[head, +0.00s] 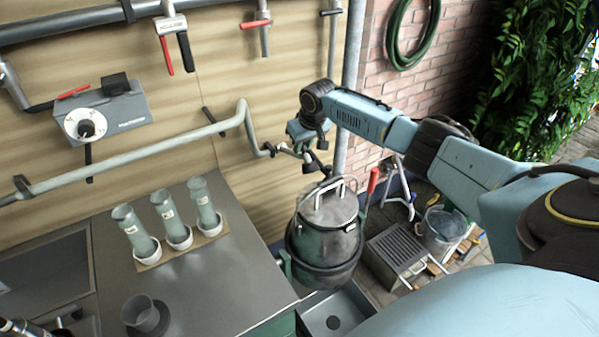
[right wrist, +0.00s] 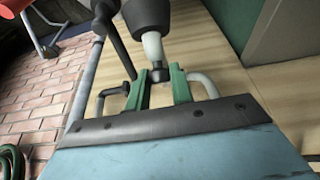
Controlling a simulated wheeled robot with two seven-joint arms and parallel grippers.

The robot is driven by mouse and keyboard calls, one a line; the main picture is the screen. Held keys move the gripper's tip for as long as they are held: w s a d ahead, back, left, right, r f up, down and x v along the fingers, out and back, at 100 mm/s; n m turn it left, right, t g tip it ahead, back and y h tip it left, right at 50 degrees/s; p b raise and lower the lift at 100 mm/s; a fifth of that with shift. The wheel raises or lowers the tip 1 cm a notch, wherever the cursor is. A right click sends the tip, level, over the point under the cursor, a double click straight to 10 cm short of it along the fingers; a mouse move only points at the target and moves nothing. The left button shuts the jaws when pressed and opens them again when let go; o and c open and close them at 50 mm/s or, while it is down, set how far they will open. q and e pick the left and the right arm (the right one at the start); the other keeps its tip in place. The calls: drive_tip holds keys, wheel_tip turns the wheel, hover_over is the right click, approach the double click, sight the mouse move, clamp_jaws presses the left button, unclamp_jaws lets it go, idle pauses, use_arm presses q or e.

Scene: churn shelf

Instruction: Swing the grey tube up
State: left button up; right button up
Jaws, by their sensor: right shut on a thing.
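The grey tube (head: 140,157) runs along the wall in the head view. It rises rightward to a bend, then drops to a lower elbow by my right gripper (head: 306,152). My right gripper is shut beside this lower end, above and behind the lidded churn (head: 330,222). In the right wrist view, the green fingers of my right gripper (right wrist: 160,78) close on a dark fitting, with a short pale length of tube (right wrist: 153,46) leading up to a dark cup-like part. The exact grip on the tube is partly hidden.
Three clear cylinders (head: 167,215) stand in white cups on the metal counter (head: 215,265). A grey dial box (head: 103,112) hangs on the wall above the tube. Valves with red handles (head: 257,23) hang higher. A bucket (head: 443,228) stands on the floor at right.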

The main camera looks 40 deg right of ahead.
drive_tip(key=shift+w+d+r, duration=0.1)
drive_tip(key=shift+w+r, duration=0.9)
drive_tip(key=shift+r, duration=0.15)
drive_tip(key=shift+w+d+r+b, duration=0.15)
drive_tip(key=shift+w+r+b, duration=0.25)
drive_tip(key=shift+w+r, duration=0.75)
drive_tip(key=shift+w+f, duration=0.1)
drive_tip(key=shift+w+d+r+b, duration=0.1)
drive_tip(key=shift+w+r+b, duration=0.25)
drive_tip(key=shift+w+b, duration=0.65)
drive_tip(key=shift+w+r+b, duration=0.35)
drive_tip(key=shift+w+b, duration=0.05)
drive_tip(key=shift+b, duration=1.05)
